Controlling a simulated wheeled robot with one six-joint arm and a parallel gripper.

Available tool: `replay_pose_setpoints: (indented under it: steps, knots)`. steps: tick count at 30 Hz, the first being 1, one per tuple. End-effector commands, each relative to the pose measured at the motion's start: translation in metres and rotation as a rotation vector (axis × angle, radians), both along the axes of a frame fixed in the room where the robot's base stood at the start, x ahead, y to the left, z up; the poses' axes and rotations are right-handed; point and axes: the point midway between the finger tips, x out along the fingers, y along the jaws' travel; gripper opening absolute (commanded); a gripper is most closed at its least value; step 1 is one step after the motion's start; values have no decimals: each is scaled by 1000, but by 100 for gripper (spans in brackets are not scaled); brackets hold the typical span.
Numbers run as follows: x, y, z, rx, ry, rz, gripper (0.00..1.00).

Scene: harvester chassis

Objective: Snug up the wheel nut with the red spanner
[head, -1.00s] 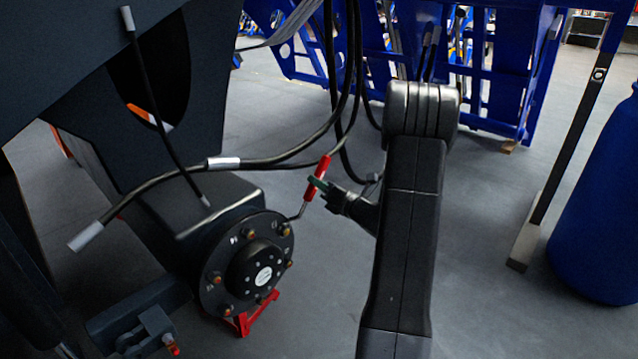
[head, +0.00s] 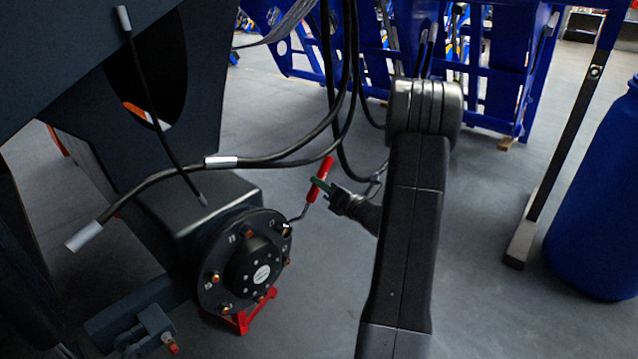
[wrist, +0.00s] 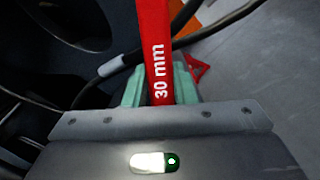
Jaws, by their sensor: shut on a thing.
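The red spanner (head: 319,180) is held in my gripper (head: 322,186) to the right of the wheel hub. In the wrist view its red handle (wrist: 157,50), marked "30 mm", stands between the green jaws of my gripper (wrist: 160,84). Its grey shank slopes down left to the upper right nut (head: 284,228) on the hub. At this size I cannot tell how the spanner's end sits on the nut. The round dark hub (head: 246,266) carries several brassy nuts around its rim.
A red stand (head: 240,322) is under the hub. Black hoses (head: 285,155) hang across above the hub, passing close to the spanner. A blue drum (head: 595,200) stands at the right, beside a dark post (head: 565,150). Blue frames (head: 500,80) fill the back. Grey floor lies open between.

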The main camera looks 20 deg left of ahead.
Motion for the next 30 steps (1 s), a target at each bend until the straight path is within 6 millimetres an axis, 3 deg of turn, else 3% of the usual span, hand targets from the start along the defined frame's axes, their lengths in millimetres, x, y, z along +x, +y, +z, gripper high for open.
replay_pose_setpoints:
  steps: [16, 30]
  knots:
    - [-9, -23, 1, 1, 0, -1, 0]
    - [-30, -75, 1, 0, -1, -2, 0]
